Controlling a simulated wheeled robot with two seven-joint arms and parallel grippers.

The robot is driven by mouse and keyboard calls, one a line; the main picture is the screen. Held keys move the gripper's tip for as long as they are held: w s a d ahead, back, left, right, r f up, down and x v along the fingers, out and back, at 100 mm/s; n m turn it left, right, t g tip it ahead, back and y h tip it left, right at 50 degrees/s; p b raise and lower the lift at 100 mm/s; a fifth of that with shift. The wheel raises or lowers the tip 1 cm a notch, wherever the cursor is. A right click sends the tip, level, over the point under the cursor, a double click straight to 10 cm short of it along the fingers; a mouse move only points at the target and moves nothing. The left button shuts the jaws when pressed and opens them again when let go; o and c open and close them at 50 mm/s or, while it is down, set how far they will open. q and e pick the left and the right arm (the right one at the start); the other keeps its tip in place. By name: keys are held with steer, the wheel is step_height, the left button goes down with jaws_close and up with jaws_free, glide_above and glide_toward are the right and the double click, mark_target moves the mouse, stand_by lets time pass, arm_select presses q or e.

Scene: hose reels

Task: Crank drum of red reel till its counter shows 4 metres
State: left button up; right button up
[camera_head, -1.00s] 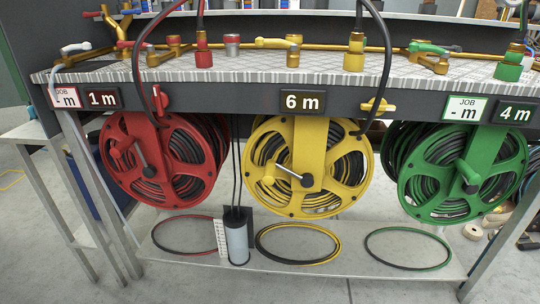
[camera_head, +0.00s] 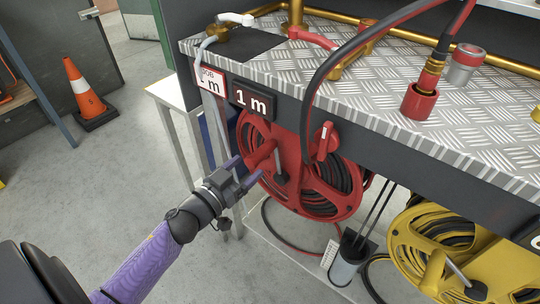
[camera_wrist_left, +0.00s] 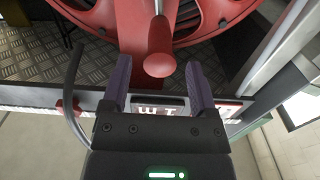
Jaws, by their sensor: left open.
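The red reel (camera_head: 318,190) hangs under the bench, wound with dark hose. Its counter (camera_head: 250,100) reads 1 m. A red arm (camera_head: 262,154) and a grey crank rod (camera_head: 280,168) show on its front. My left gripper (camera_head: 241,171) is open at the reel's left front, its purple fingers pointing toward the crank. In the left wrist view, a rounded red knob (camera_wrist_left: 158,58) on the grey rod sits at the open fingertips, between their lines, with gaps on both sides. My right gripper is not in view.
A red valve lever (camera_head: 325,142) is on the bench front above the reel. The yellow reel (camera_head: 425,235) hangs to the right. A grey cylinder (camera_head: 347,262) stands below. A dark hose (camera_head: 318,90) arches down past the bench edge.

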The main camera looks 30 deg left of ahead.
mark_target(257, 158)
arm_select(q)
steer(key=w+b, duration=0.1)
steer(key=w, duration=0.3)
steer(key=shift+w+d, duration=0.15)
steer(key=shift+w, duration=0.1)
steer(key=shift+c, duration=0.2)
jaws_close()
stand_by(1.0)
